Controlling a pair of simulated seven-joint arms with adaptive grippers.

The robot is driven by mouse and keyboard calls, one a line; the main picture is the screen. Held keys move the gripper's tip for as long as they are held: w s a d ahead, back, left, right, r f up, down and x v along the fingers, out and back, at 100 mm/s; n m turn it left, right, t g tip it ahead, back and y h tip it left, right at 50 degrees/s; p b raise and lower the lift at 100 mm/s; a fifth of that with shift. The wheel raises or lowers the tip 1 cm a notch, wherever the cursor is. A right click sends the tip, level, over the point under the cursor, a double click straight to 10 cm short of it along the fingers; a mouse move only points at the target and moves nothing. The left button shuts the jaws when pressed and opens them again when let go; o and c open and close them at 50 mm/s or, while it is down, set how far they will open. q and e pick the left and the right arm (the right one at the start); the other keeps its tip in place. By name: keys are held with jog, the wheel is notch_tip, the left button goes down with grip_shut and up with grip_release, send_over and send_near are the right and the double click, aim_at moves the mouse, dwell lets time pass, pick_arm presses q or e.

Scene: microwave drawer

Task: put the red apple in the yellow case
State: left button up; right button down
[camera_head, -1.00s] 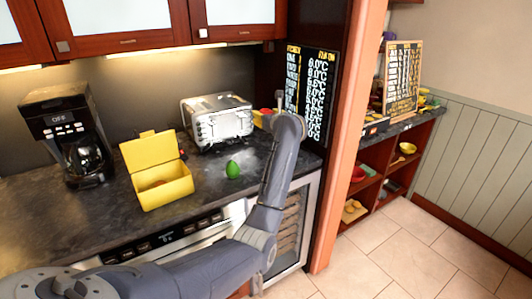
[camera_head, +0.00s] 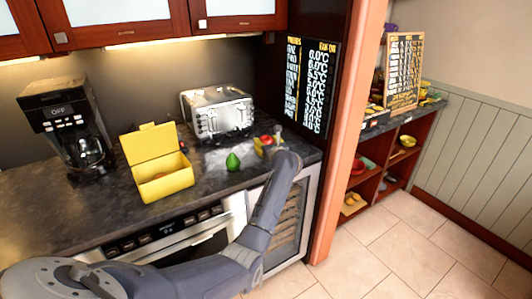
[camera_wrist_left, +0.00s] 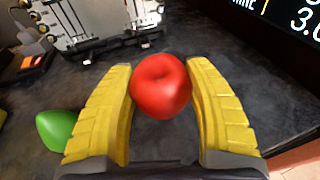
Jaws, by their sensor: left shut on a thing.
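The red apple (camera_wrist_left: 160,86) is between the yellow-padded fingers of my left gripper (camera_wrist_left: 161,100) in the left wrist view, which are shut on it. In the head view the apple (camera_head: 266,140) shows small beside my left gripper (camera_head: 268,145), over the right part of the counter. The yellow case (camera_head: 166,186) stands on the counter to the left, with its lid raised and its inside open upward. My right gripper is in neither view.
A green pear-like fruit (camera_head: 233,162) lies on the counter between the case and my gripper; it also shows in the wrist view (camera_wrist_left: 56,129). A toaster (camera_head: 218,114) stands behind it. A coffee maker (camera_head: 66,125) stands at the left. A menu board (camera_head: 312,90) is at the right.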

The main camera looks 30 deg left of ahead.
pick_arm(q)
jog(key=shift+f, duration=2.25)
jog(key=o, duration=1.3)
jog(key=shift+f, duration=0.15)
